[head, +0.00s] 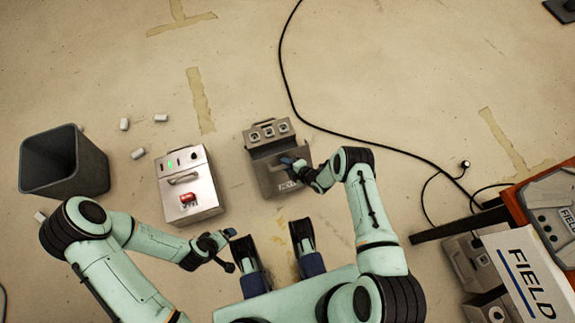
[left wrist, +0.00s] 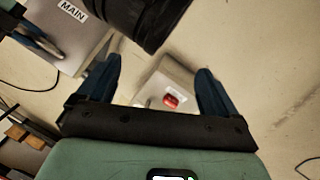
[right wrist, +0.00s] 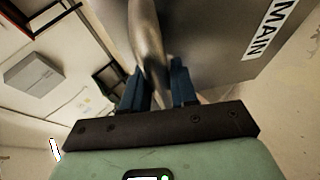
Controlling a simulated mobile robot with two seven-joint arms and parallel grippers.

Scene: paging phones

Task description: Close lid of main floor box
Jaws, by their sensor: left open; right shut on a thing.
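A dark gap shows between the panel and the lid surface; I cannot tell the lid's exact angle. My right gripper (head: 294,166) is shut on the curved metal handle (right wrist: 146,38), beside the MAIN label (right wrist: 268,38) in the right wrist view. My left gripper (head: 229,249) is open and empty, low and left of the box. The MAIN surface (left wrist: 92,25) also shows in the left wrist view.
A metal case (head: 184,170) with a red item on top stands left of the box. A dark bin (head: 48,160) and several small white pieces lie further left. A black cable (head: 345,136) runs behind the box. An orange-edged table (head: 516,205) stands right.

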